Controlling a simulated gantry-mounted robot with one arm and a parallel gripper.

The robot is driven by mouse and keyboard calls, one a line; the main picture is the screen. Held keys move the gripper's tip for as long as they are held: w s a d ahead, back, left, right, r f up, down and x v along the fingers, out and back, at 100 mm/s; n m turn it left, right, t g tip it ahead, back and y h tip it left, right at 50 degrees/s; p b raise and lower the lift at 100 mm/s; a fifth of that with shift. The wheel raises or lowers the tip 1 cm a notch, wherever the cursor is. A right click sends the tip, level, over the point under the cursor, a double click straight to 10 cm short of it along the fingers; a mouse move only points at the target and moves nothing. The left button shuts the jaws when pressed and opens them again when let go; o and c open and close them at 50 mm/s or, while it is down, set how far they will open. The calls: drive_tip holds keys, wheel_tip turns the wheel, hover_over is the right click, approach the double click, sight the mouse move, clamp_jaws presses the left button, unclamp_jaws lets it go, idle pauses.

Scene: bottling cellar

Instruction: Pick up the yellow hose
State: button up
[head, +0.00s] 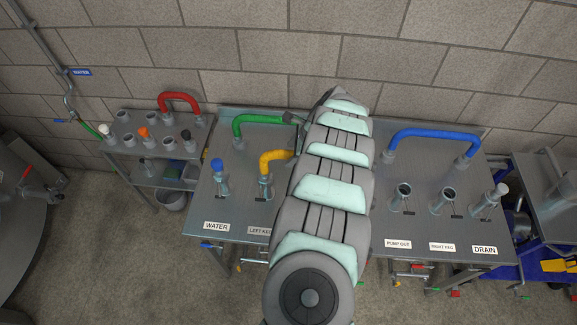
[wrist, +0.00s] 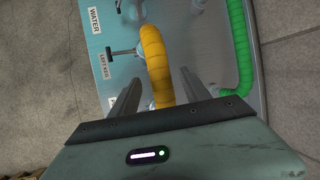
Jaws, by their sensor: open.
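The yellow hose (head: 270,161) is a bent piece on the steel table, its left end at the pipe stub behind the LEFT KEG label. My arm hides its right part in the head view. In the wrist view the yellow hose (wrist: 155,58) runs between the two fingers of my open gripper (wrist: 158,84). The fingers are apart, one on each side of it. I cannot tell whether either finger touches it. In the head view my gripper is mostly hidden behind my arm.
A green hose (head: 262,120) lies just behind the yellow one and shows at right in the wrist view (wrist: 241,50). A blue hose (head: 433,134) stands at the table's right. A blue-capped stub (head: 219,175) stands left of the yellow hose. A side shelf holds a red hose (head: 180,98).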

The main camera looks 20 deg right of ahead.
drive_tip(key=shift+x, duration=1.35)
drive_tip(key=shift+c, duration=0.2)
clamp_jaws()
